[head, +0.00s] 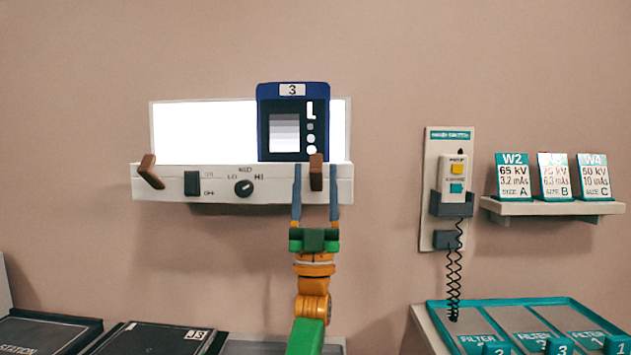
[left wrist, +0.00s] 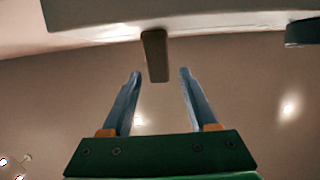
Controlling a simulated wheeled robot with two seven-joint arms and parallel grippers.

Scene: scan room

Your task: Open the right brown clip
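The right brown clip (head: 316,172) stands upright on the front ledge of the lit viewing box (head: 230,182), below a blue-framed film marked 3 (head: 293,120). The left brown clip (head: 150,172) is tilted on the same ledge. My left gripper (head: 315,180) is open, its two blue fingers pointing up, one on each side of the right clip with gaps. In the left wrist view the right clip (left wrist: 155,55) hangs between the open fingers (left wrist: 160,75), near their tips, and touches neither. My right gripper is not in view.
A black switch (head: 192,183) and a knob (head: 243,188) sit on the box front. A wall handset (head: 453,178) with a coiled cord and a shelf (head: 552,208) of cards are to the right. A teal filter tray (head: 440,318) and dark cassettes (head: 150,340) lie below.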

